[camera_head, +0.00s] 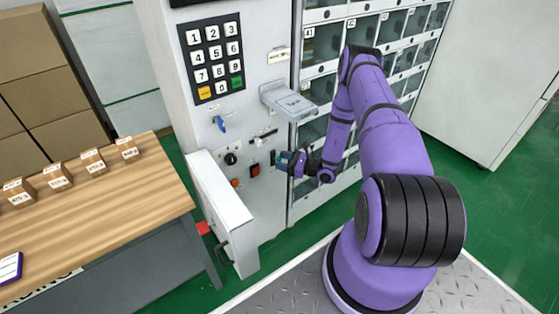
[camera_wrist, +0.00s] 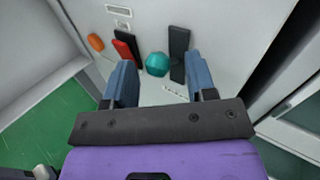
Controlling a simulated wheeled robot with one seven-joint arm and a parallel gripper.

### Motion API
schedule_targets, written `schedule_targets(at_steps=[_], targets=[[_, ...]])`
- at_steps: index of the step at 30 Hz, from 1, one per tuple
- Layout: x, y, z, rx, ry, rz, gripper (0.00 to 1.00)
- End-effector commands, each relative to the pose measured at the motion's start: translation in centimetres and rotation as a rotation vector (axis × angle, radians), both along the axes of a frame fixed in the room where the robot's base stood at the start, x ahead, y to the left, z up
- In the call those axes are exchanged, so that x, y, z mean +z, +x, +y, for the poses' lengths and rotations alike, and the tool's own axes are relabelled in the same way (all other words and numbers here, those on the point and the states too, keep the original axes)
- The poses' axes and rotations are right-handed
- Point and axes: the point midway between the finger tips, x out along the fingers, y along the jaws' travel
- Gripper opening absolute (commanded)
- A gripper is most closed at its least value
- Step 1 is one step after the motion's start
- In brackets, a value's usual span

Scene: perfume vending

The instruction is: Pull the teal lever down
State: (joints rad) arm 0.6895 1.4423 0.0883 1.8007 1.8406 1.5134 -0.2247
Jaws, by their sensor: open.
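The teal lever shows its round, faceted knob (camera_wrist: 157,64) in the wrist view, beside a dark upright plate (camera_wrist: 179,45) on the grey panel. My gripper (camera_wrist: 159,76) is open, with one blue finger on each side of the knob; the knob appears between and just beyond the fingertips. I cannot tell whether a finger touches it. In the head view my gripper (camera_head: 285,160) is at the lower right of the vending machine's front (camera_head: 270,205), and it largely hides the lever.
Left of the lever are a red rocker switch (camera_head: 255,170), an orange button (camera_head: 235,183) and a black knob (camera_head: 231,159). A grey shelf (camera_head: 289,101) juts out above my gripper.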

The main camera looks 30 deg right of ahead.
Motion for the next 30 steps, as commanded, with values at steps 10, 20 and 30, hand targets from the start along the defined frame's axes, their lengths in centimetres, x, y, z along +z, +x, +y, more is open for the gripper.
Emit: schedule_targets(at_steps=[10,20,30], targets=[[-0.02,1.21,0.90,0.000,0.000,0.001,0.51],[-0.01,1.18,0.91,0.001,0.000,0.001,0.10],[-0.19,1.03,1.00,0.002,0.003,-0.025,0.06]])
